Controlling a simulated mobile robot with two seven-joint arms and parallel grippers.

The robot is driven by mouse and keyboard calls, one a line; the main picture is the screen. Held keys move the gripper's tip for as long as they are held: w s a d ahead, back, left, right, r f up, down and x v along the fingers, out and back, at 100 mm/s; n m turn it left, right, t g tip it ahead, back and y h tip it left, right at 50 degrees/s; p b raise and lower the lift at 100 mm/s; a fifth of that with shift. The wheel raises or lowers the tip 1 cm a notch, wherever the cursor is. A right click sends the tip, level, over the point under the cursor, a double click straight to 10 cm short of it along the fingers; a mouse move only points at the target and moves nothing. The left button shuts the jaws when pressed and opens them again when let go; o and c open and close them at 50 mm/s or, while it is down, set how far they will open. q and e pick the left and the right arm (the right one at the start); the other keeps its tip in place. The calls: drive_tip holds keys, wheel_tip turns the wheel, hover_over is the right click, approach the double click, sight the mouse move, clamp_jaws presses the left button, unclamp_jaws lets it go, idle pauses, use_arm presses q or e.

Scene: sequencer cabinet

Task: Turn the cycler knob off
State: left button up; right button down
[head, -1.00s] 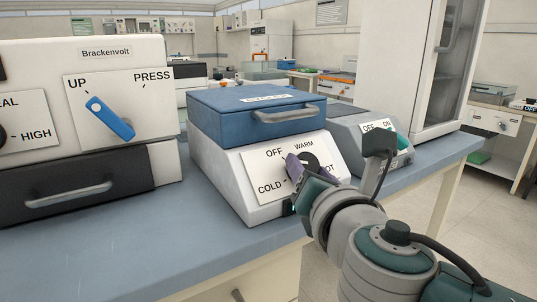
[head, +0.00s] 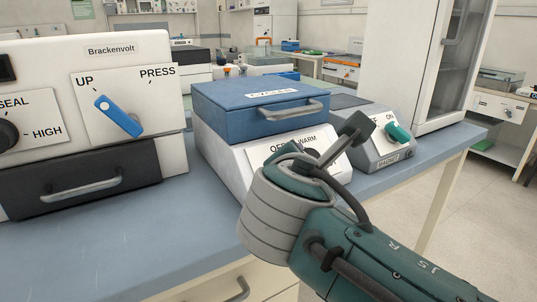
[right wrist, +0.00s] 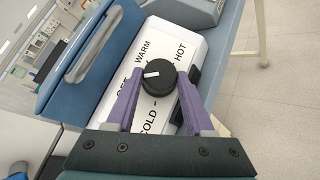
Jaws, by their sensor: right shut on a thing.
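The cycler is a white box (head: 222,160) with a blue lid (head: 225,113), at the middle of the bench in the head view. Its front panel has OFF, WARM, HOT and COLD labels. In the right wrist view the round black knob (right wrist: 165,66) sits between the purple fingers of my right gripper (right wrist: 154,76), which is shut on it. The knob's white mark points left in that view, toward the OFF label (right wrist: 125,84). In the head view my wrist hides the fingers and much of the panel. My left gripper is not in view.
The Brackenvolt machine with a blue lever (head: 119,116) stands left on the blue bench (head: 130,235). A grey device with a teal OFF/ON knob (head: 398,132) stands close to the cycler's right. A white cabinet (head: 405,70) stands behind it. The front bench is clear.

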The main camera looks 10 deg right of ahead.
idle(0.3)
drive_tip(key=shift+c, duration=1.4)
unclamp_jaws()
drive_tip(key=shift+s+a+r, duration=0.2)
drive_tip(key=shift+s+r, duration=0.05)
drive_tip(key=shift+s, duration=0.1)
drive_tip(key=p+v, duration=0.2)
drive_tip(key=v, duration=0.7)
drive_tip(key=shift+s+d+p, duration=0.1)
drive_tip(key=shift+p, duration=0.2)
